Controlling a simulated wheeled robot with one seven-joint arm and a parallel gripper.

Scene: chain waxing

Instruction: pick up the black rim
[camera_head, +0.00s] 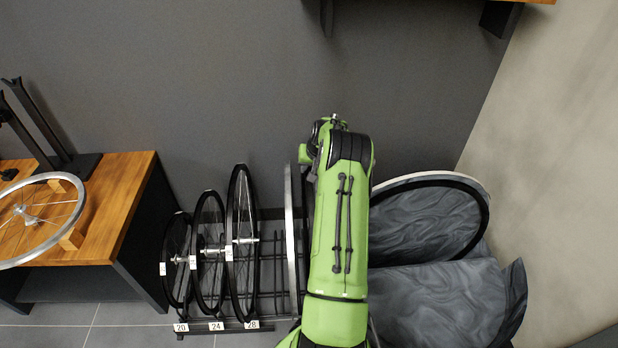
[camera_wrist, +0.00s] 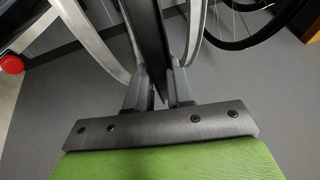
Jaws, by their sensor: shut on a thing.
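In the wrist view, a black rim (camera_wrist: 148,38) runs down between the two fingers of my gripper (camera_wrist: 159,82). The fingers are shut on it, one on each side. Silver curved rims (camera_wrist: 92,35) stand close on both sides of the black rim. In the head view my green arm covers the fingers and most of what they hold, so I cannot tell there how far the black rim stands from the rack.
A floor rack (camera_head: 270,285) holds several upright wheels, with labels 20, 24 and 28. A silver rim (camera_head: 290,235) stands just left of my arm. Grey bags (camera_head: 440,305) lie to the right. A wooden bench (camera_head: 115,210) with a spoked wheel (camera_head: 75,215) is at left.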

